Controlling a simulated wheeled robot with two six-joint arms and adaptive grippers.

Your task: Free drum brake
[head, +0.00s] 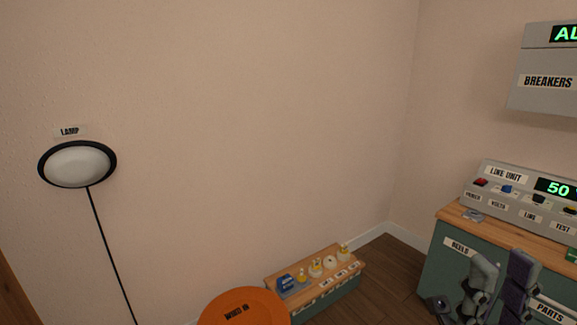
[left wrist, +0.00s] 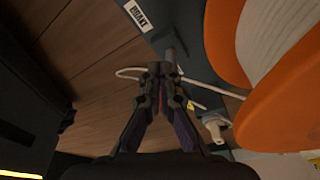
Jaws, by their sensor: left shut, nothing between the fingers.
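The orange drum (head: 245,308) shows at the bottom of the head view, with a label that seems to read "WOUND IN". In the left wrist view its orange flanges and pale wound middle (left wrist: 268,40) fill the right side. A "BRAKE" label (left wrist: 137,14) is on a dark panel at the top, with a grey lever-like piece (left wrist: 172,45) below it. My left gripper (left wrist: 161,70) is shut and empty, its tips close to that piece; contact cannot be told. My right gripper (head: 442,306) is low at the right in the head view, its fingers unclear.
A white cable (left wrist: 125,73) runs behind my left fingertips. A low box with small parts (head: 318,280) stands by the wall. A lamp (head: 77,164) hangs left. A green bench (head: 440,265) with the line unit (head: 510,190) is at right, under the breakers box (head: 545,80).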

